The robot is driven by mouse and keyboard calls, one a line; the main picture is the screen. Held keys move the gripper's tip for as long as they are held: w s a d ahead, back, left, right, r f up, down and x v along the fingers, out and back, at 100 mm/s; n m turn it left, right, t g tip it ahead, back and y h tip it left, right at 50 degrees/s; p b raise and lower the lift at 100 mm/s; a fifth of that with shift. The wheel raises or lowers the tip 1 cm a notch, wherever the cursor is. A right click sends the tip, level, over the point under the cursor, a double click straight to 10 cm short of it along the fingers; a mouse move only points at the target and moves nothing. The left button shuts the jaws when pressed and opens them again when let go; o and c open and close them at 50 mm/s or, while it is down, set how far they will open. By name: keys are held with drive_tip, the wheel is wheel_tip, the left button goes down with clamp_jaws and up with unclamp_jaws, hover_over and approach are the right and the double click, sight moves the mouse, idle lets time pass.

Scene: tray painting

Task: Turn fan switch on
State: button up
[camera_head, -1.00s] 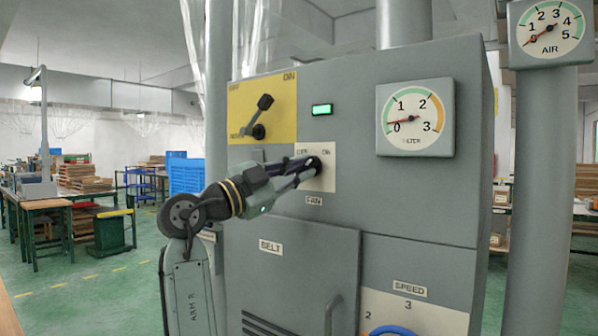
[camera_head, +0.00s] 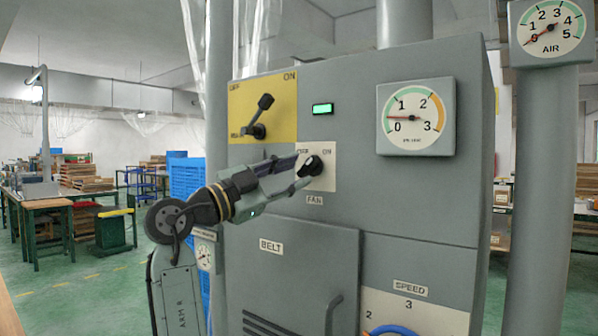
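The fan switch is a black rotary knob (camera_head: 313,165) on a pale plate marked OFF at left and ON at right, above the FAN label (camera_head: 314,200). The knob seems to lean to the upper right, toward ON, but my fingers hide part of it. My gripper (camera_head: 302,169) reaches in from the left. Its two fingers are spread, with the tips at the knob's left side; I cannot tell whether they touch it. The filter gauge (camera_head: 415,117) has its needle a little above 0.
A large lever (camera_head: 262,116) on a yellow OFF/ON plate stands just above my gripper. A green lamp (camera_head: 322,109) is lit. The BELT door (camera_head: 300,270) with its handle, the SPEED dial (camera_head: 392,330) and the air gauge (camera_head: 548,30) are nearby.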

drive_tip(key=v, duration=1)
drive_tip(key=shift+d, duration=0.1)
